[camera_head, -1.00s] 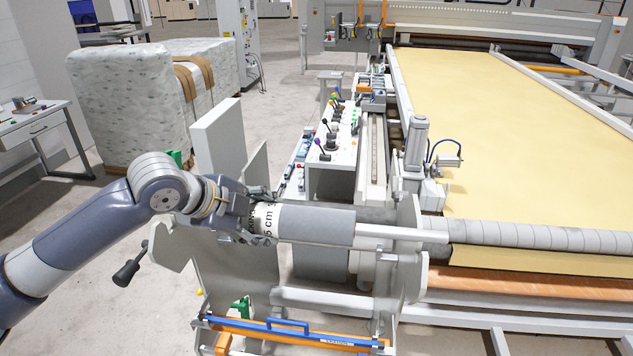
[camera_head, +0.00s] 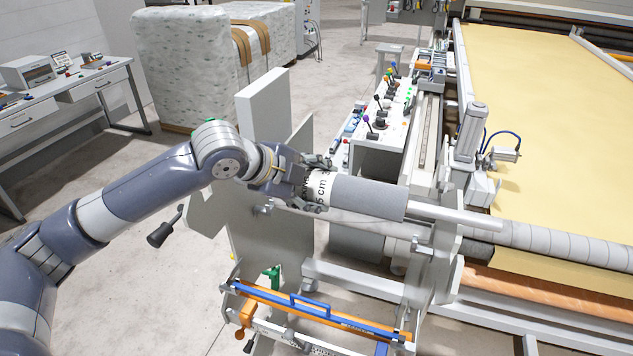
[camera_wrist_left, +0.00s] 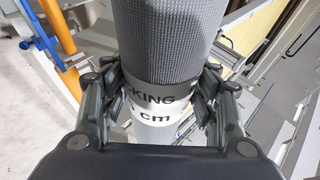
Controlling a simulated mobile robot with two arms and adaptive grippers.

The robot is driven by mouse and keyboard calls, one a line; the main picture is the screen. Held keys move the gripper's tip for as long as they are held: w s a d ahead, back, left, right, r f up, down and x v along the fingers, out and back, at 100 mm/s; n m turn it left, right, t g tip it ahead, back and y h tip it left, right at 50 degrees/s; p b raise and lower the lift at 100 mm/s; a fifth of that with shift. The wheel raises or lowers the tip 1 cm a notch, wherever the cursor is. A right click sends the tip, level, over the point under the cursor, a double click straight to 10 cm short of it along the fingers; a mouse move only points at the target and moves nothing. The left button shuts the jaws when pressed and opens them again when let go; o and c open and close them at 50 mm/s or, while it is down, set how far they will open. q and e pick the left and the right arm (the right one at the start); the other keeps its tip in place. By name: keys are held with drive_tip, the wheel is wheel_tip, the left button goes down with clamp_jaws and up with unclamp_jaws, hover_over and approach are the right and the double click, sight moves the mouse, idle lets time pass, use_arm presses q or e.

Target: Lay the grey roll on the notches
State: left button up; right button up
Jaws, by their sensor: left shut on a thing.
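The grey roll (camera_head: 368,197) is a textured grey sleeve with a white printed band at its left end and a pale core reaching out to the right. My left gripper (camera_head: 318,187) is shut around the printed band. The left wrist view shows both fingers (camera_wrist_left: 158,95) on either side of the band, with the grey sleeve (camera_wrist_left: 168,40) beyond. The roll is over the stand, between its left side plate (camera_head: 262,235) and right side plate (camera_head: 447,262). The notches are not clear, and I cannot tell whether the core touches them. My right gripper is out of view.
A control panel with levers (camera_head: 380,150) stands behind the stand. The yellow quilting bed (camera_head: 560,130) is at right, with an upright cylinder (camera_head: 471,135) at its near corner. A blue-and-orange bar (camera_head: 320,310) crosses low in front. The floor at left is open.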

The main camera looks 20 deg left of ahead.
use_arm(q)
drive_tip(key=shift+f, duration=0.4)
drive_tip(key=shift+s+f, duration=0.1)
drive_tip(key=shift+f, duration=0.15)
drive_tip(key=shift+f+b, duration=0.7)
drive_tip(key=shift+f, duration=0.4)
drive_tip(key=shift+f+b, duration=1.1)
drive_tip(key=shift+f, duration=1.75)
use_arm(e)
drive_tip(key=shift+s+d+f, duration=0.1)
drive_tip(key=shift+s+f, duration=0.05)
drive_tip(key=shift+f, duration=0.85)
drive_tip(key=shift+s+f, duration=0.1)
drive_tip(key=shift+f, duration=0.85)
